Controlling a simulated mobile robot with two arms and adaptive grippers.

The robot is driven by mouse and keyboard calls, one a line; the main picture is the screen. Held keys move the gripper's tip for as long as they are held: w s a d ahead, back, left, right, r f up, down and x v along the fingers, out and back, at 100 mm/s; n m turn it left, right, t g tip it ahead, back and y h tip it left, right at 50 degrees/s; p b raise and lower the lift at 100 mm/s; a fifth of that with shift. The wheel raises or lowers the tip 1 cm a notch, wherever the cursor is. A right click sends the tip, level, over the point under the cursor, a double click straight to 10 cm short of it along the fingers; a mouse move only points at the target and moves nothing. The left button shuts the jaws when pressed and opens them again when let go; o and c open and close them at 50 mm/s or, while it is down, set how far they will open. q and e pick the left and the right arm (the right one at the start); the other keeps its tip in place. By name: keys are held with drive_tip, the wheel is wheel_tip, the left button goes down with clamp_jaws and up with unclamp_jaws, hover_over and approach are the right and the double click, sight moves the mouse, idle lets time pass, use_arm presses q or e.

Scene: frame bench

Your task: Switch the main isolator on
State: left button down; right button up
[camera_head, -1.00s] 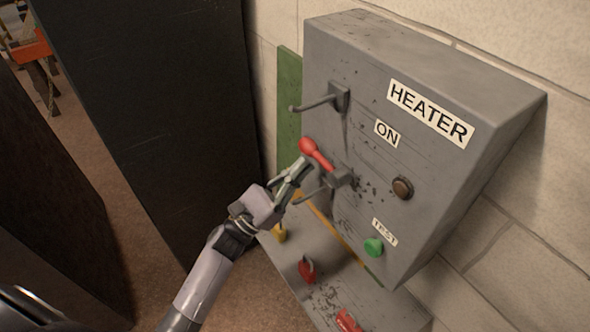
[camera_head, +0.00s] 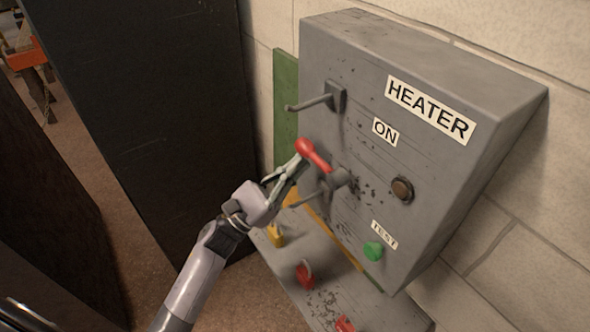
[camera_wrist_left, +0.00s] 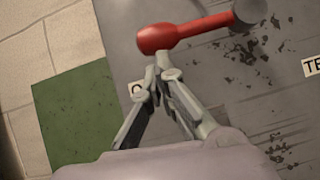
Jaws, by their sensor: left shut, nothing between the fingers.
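The grey HEATER panel (camera_head: 360,75) hangs on the wall. A lever with a red knobbed handle (camera_head: 306,147) sticks out toward the left from a grey pivot (camera_head: 341,178), below the ON label (camera_head: 385,132). In the left wrist view the red handle (camera_wrist_left: 185,33) crosses the top, with its pivot at the right. My left gripper (camera_head: 302,162) is shut and empty. Its fingertips (camera_wrist_left: 158,63) are at the lower side of the red knob; I cannot tell whether they touch. Another label behind the fingers is mostly hidden. My right gripper is out of view.
A grey lever (camera_head: 312,103) juts out above the red one. A brown button (camera_head: 402,189) and a green button (camera_head: 373,251) by a TEST label are at the right. A ledge below holds red and yellow items. A dark cabinet (camera_head: 150,110) stands at the left.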

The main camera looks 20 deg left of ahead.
use_arm(q)
drive_tip(key=s+d+r+m+g+h+b, duration=0.1)
drive_tip(key=d+r+m+g+b, duration=0.1)
drive_tip(key=r+m+g+b, duration=0.4)
drive_tip(key=s+d+r+m+g+h+b, duration=0.1)
drive_tip(key=r+m+g+b, duration=0.4)
drive_tip(key=m+b, duration=0.8)
drive_tip(key=shift+s+d+r+m+g+b, duration=0.4)
drive_tip(key=shift+s+d+r+m, duration=0.3)
drive_tip(key=shift+r, duration=0.95)
drive_tip(key=shift+a, duration=0.1)
drive_tip(key=v, duration=1.2)
